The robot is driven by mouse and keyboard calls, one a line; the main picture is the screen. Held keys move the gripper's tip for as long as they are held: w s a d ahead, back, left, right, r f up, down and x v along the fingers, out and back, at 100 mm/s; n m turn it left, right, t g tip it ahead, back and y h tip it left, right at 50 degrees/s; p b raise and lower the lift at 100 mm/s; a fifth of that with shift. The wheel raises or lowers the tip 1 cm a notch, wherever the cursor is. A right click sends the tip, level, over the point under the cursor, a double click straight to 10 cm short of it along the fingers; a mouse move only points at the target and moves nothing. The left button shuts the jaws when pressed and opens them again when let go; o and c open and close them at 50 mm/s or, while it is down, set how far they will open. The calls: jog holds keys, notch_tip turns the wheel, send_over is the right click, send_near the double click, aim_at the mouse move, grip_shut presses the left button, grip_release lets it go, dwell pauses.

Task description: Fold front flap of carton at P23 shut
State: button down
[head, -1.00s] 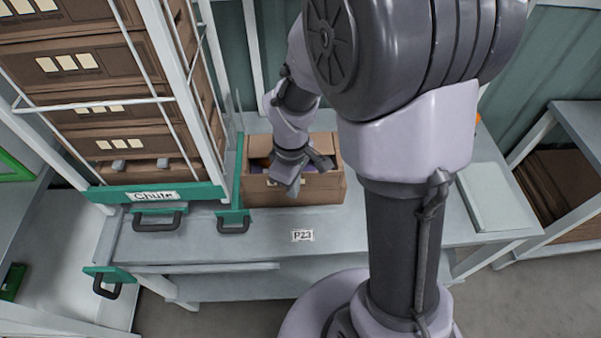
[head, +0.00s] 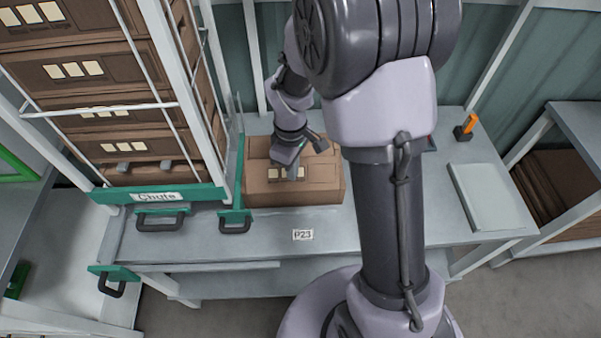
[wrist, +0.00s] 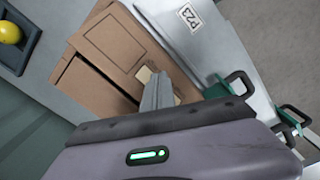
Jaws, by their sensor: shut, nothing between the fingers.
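The brown carton (head: 322,196) stands on the bench behind the P23 label (head: 302,235). Its front flap, with pale stickers on it, now lies over the top, flat or nearly so. My gripper (head: 292,174) is shut and empty, its fingertips at the flap's stickers; I cannot tell whether they press on it. In the wrist view the carton (wrist: 112,35) shows a narrow dark gap between its flaps. My shut fingers (wrist: 157,90) hide part of the flap there. The P23 label (wrist: 190,17) lies beyond the carton.
A chute (head: 155,196) with stacked cartons and green handles stands close on the carton's left. A pale pad (head: 490,196) and an orange-topped item (head: 467,127) lie to the right. A yellow round fruit (wrist: 9,32) sits in a dark tray. The bench front is clear.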

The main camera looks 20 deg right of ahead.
jog(key=shift+w+d+f, duration=0.2)
jog(key=shift+w+f, duration=0.35)
jog(key=shift+w, duration=0.2)
jog(key=shift+w+d+f+b, duration=0.15)
jog(key=shift+w+f+b, duration=0.2)
jog(key=shift+f, duration=0.2)
jog(key=shift+w+d+f+b, duration=0.1)
jog(key=shift+w+f+b, duration=0.2)
jog(key=shift+f, duration=0.2)
jog(key=shift+r, duration=0.1)
notch_tip(320, 180, up, 8)
jog(key=p, duration=0.7)
